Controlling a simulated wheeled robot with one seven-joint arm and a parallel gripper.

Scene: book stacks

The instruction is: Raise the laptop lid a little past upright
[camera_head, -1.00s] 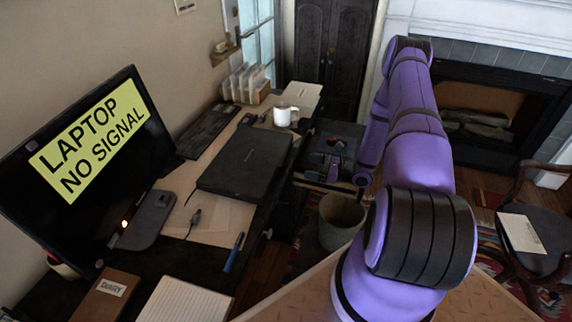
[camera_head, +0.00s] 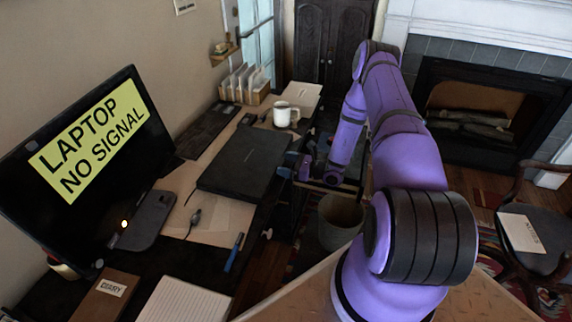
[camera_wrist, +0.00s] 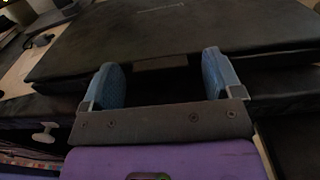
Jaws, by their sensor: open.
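The black laptop (camera_head: 245,163) lies shut on the desk in the head view, right of the monitor. Its lid (camera_wrist: 170,35) fills the upper part of the wrist view, with its front edge running across the picture. My gripper (camera_head: 293,166) is at the laptop's right-hand side in the head view, small and partly dark against the desk edge. In the wrist view my gripper (camera_wrist: 163,82) is open, with two blue fingers apart and pointing at the lid's front edge. Nothing is between the fingers except the view of that edge. I cannot tell whether the fingertips touch it.
A monitor (camera_head: 75,165) reading "LAPTOP NO SIGNAL" stands at left. A cable end (camera_head: 195,218) and blue pen (camera_head: 233,252) lie in front. A bin (camera_head: 341,220) stands on the floor beside the desk.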

